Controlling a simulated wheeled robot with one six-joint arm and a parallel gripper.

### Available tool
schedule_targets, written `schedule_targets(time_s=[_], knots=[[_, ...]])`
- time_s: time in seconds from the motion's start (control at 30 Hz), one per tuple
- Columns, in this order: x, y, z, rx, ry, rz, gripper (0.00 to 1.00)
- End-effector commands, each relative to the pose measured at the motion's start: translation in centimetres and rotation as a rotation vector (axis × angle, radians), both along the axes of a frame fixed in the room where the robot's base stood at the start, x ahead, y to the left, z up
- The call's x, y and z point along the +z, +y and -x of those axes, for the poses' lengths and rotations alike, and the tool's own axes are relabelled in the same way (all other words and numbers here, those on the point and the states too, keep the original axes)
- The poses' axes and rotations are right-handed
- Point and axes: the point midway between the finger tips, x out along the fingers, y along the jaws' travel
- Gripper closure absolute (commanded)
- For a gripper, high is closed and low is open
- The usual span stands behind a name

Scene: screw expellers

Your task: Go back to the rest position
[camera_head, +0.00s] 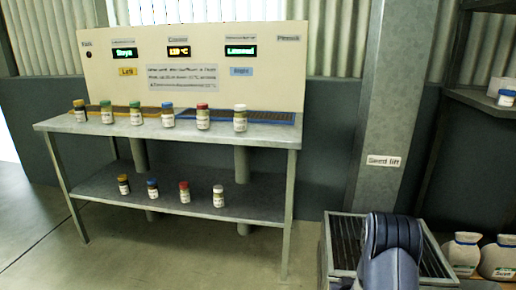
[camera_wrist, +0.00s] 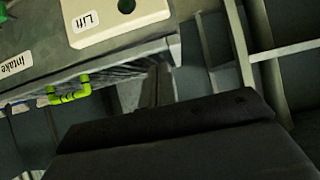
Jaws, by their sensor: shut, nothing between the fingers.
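My arm (camera_head: 390,250) shows as a grey-blue rounded link at the lower right of the head view, in front of a slatted grate. The head view does not show my fingertips. In the wrist view, my gripper (camera_wrist: 168,118) is the broad dark block across the bottom. It is shut, with nothing seen held in it. Above it in the wrist view are a pale plate marked "Lift" (camera_wrist: 112,18) and a yellow-green bent handle (camera_wrist: 72,92).
A metal bench (camera_head: 170,128) with several capped jars on two levels stands at left-centre, under a display panel (camera_head: 190,60). A grey column (camera_head: 385,110) marked "Seed lift" rises behind the slatted grate (camera_head: 345,240). Sacks (camera_head: 462,253) stand at right. Floor at lower left is clear.

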Motion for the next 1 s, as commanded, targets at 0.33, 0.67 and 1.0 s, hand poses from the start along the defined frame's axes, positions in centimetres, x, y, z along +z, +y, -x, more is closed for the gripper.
schedule_targets(time_s=[0.33,0.67,1.0], knots=[[2.0,-1.2,-5.9,0.001,-0.005,0.002,1.00],[-0.1,-2.3,-7.9,-0.001,0.001,0.000,1.00],[-0.8,-2.5,-7.7,-0.001,0.000,0.001,1.00]])
